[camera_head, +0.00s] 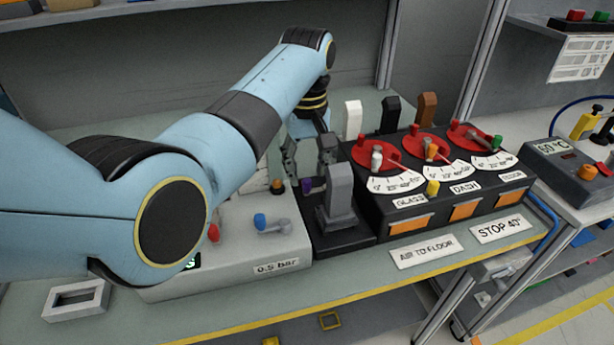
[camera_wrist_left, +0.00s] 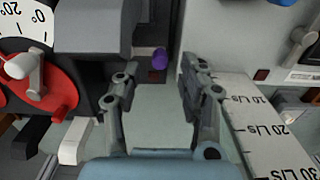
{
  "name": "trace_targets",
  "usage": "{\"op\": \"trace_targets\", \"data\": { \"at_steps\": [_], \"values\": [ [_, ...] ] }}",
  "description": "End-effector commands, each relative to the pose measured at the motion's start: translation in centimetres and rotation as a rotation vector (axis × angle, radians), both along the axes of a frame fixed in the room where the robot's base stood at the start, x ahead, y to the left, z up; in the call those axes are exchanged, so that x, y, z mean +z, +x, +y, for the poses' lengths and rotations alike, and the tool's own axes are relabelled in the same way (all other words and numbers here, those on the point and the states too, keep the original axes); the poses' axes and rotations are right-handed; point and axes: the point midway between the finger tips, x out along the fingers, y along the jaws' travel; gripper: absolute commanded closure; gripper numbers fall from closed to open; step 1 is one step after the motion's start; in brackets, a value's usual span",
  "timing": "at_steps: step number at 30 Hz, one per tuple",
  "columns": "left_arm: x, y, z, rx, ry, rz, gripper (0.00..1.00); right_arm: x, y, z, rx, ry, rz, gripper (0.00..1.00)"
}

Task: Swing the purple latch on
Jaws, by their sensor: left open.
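The purple latch (camera_head: 307,186) is a small purple knob beside the grey upright handle (camera_head: 340,190), at the left edge of the dark dashboard module. In the left wrist view the purple latch (camera_wrist_left: 159,58) shows as a round end just beyond the fingertips. My left gripper (camera_head: 307,162) is open and points down over the latch. In the left wrist view its two fingers (camera_wrist_left: 160,82) stand apart, with the purple end in line with the gap between them. Nothing is held. The latch's pivot is hard to make out. My right gripper is not in view.
A grey box marked 0.5 bar (camera_head: 281,266) with blue (camera_head: 260,221) and red knobs stands left of the module. Red dials (camera_head: 375,153) with levers are to the right. White (camera_head: 353,118), black and brown tabs rise behind. A flow scale (camera_wrist_left: 262,125) lies beside the gripper.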

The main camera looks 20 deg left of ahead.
Motion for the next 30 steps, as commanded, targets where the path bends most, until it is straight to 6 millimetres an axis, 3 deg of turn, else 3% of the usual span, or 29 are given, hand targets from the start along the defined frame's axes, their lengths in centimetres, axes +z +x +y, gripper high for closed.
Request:
{"op": "trace_targets", "data": {
  "at_steps": [6,17,26,30],
  "values": [
    [-2.7,0.0,0.0,0.0,0.001,0.001,0.59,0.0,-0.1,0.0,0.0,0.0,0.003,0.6],
    [-3.3,0.0,0.0,0.0,0.0,0.0,0.59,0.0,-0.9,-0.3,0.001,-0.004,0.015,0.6],
    [-3.2,0.0,0.0,0.0,0.0,0.0,0.98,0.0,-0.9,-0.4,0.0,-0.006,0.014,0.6],
    [-3.2,0.0,0.0,0.0,0.0,0.0,1.0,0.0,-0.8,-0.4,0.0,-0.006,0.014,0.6]
  ]
}}
